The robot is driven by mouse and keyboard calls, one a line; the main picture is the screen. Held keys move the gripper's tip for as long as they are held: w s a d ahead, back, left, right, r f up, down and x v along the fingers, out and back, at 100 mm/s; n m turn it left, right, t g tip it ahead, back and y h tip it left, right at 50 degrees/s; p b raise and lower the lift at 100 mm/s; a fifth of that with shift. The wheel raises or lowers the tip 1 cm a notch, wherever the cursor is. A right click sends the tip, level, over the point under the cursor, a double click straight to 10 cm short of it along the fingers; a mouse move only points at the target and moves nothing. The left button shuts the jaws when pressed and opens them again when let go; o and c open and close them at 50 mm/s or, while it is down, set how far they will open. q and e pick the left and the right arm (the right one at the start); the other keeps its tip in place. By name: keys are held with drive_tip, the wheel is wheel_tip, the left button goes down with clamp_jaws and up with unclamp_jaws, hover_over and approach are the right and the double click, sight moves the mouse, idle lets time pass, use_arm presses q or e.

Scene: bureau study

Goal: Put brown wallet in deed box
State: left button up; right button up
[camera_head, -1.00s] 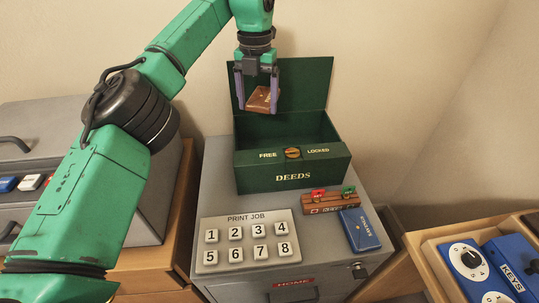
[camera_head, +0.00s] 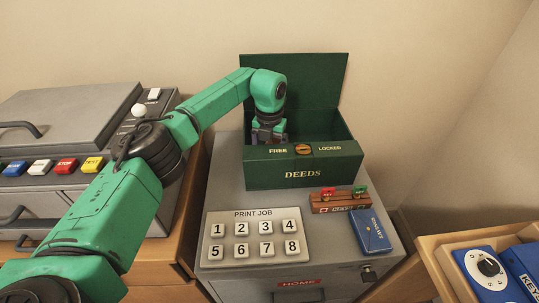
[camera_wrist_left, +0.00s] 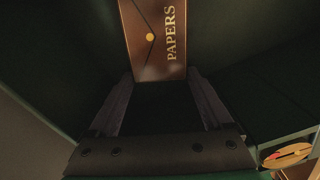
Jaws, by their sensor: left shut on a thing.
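The green deed box (camera_head: 303,172) stands on the grey cabinet, its lid (camera_head: 310,82) raised at the back. My left gripper (camera_head: 268,138) reaches down into the left part of the box, its fingertips hidden behind the front wall in the head view. In the left wrist view, my left gripper (camera_wrist_left: 160,77) is shut on the brown wallet (camera_wrist_left: 152,40), marked "PAPERS" with a gold clasp dot. The wallet is hidden in the head view. I cannot tell whether it touches the box floor. My right gripper is not in view.
A numbered print job keypad (camera_head: 254,235), a small brown rack with red and green tags (camera_head: 340,200) and a blue booklet (camera_head: 370,231) lie in front of the box. A grey machine with coloured buttons (camera_head: 66,165) stands left. An open drawer (camera_head: 450,258) is at lower right.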

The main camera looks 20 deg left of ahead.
use_arm(q)
drive_tip(key=shift+f, duration=0.3)
drive_tip(key=shift+f, duration=0.1)
drive_tip(key=o, duration=1.2)
wheel_tip(320, 180, up, 12)
drive_tip(key=shift+r, duration=0.15)
